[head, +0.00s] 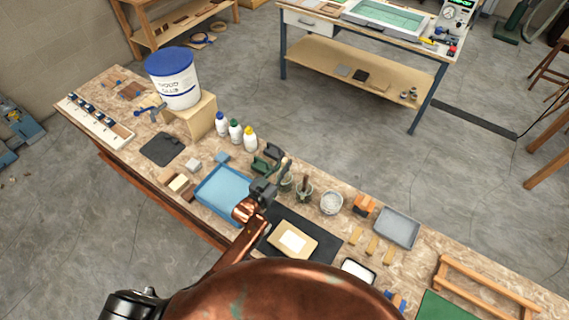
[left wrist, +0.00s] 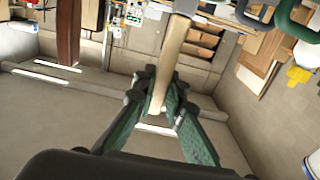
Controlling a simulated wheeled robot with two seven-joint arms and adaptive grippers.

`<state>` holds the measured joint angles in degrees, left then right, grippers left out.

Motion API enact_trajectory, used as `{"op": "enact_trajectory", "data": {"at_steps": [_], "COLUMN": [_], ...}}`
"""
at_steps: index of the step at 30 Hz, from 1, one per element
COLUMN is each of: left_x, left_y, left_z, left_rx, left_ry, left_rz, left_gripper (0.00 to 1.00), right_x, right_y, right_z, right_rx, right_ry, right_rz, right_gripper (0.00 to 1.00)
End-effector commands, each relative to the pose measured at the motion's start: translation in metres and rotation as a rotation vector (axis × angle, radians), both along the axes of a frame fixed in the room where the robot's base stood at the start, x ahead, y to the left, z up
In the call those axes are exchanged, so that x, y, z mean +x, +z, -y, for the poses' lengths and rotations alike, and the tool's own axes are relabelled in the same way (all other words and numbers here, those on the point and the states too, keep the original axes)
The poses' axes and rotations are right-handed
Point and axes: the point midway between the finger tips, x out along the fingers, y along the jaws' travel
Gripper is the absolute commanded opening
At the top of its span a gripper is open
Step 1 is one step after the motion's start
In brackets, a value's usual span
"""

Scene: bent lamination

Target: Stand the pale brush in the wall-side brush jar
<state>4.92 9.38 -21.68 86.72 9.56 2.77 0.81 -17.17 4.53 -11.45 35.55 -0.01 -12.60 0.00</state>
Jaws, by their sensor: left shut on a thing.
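My left gripper (head: 273,184) is shut on the pale brush (head: 285,164), held above the bench near the brush jars. In the left wrist view the fingers (left wrist: 158,108) close around its pale wooden handle (left wrist: 171,55), which runs up toward the top edge. One jar (head: 287,184) stands just right of the gripper and is partly hidden by it. A second jar (head: 304,192), a little further right, has a dark-handled brush standing in it. I cannot tell whether the held brush touches a jar. My right gripper is not in view.
A blue tray (head: 222,188) lies left of the gripper. A white tub (head: 331,203) stands right of the jars. Glue bottles (head: 236,130) and dark green clamps (head: 266,161) stand behind. A black mat (head: 330,236) with a wooden block lies in front.

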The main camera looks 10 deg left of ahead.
Motion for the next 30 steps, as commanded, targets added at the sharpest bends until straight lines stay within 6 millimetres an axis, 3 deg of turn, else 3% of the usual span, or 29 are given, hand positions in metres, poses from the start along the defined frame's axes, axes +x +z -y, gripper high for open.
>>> {"op": "enact_trajectory", "data": {"at_steps": [10, 11, 19, 30], "left_x": [0.0002, 0.0002, 0.0001, -0.0045], "left_y": [-0.0026, -0.0026, -0.0028, -0.0038], "left_z": [0.0003, 0.0003, 0.0003, -0.0019], "left_rx": [0.000, 0.000, 0.000, 0.000], "left_ry": [0.000, 0.000, 0.000, 0.000], "left_rz": [0.001, 0.001, 0.001, -0.001], "left_gripper": [0.00, 0.11, 0.29, 0.31], "right_x": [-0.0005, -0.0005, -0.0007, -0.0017], "right_y": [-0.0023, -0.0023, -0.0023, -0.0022], "right_z": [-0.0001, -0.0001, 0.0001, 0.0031], "right_rx": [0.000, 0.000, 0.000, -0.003], "right_ry": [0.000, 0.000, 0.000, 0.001], "right_rz": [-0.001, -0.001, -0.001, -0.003], "right_gripper": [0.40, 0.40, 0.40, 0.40]}}
